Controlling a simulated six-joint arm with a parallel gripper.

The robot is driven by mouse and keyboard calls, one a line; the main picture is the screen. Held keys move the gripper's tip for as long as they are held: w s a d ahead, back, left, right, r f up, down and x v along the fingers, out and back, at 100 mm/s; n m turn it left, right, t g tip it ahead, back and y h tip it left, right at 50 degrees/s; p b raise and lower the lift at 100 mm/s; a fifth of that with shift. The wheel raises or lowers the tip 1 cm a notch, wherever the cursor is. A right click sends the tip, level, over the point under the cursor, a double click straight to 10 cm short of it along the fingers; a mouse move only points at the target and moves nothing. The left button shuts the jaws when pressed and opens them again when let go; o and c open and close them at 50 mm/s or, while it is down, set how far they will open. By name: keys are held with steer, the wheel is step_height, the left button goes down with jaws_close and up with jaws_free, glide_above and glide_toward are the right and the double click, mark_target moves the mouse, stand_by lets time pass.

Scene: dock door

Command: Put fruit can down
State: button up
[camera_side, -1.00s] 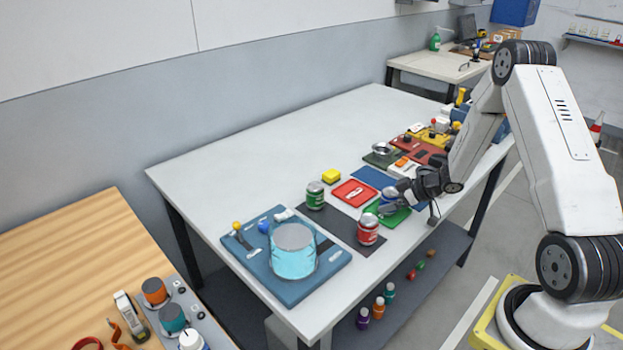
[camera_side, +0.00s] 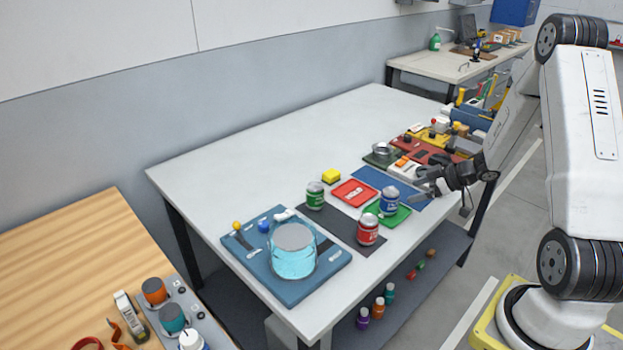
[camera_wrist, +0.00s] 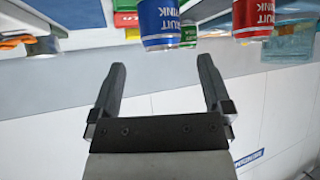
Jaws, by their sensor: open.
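Three fruit cans stand upright on the table. The blue can (camera_side: 389,201) stands on the green tray (camera_side: 376,210); in the wrist view the blue can (camera_wrist: 158,24) is just beyond my open fingers, apart from them. The red can (camera_side: 368,230) stands on the dark mat (camera_side: 341,228), and the green can (camera_side: 315,196) stands farther back on it. The red can also shows in the wrist view (camera_wrist: 252,20). My gripper (camera_side: 422,184) is open and empty, to the right of the blue can; its fingers show in the wrist view (camera_wrist: 160,90).
A blue board (camera_side: 258,257) with a clear cyan vessel (camera_side: 293,255) is at the table's near left. Several boards with parts lie at the right. The table's back left is clear.

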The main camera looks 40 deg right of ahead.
steer(key=shift+v, duration=1.7)
steer(key=shift+w, duration=0.1)
steer(key=w+a+r+m+g+h, duration=0.1)
steer(key=w+a+r+h, duration=0.15)
steer(key=a, duration=0.25)
steer(key=w+a+r+m+g+h, duration=0.1)
steer(key=w+a+r+m+h, duration=0.15)
steer(key=a, duration=0.25)
steer(key=s+a+g, duration=0.2)
steer(key=s+a, duration=0.3)
steer(key=a, duration=0.3)
steer(key=s+a+g+y, duration=0.1)
steer(key=s+a+g, duration=0.2)
steer(key=s+a, duration=0.2)
steer(key=a+m, duration=0.1)
steer(key=a, duration=0.1)
steer(key=shift+a, duration=0.4)
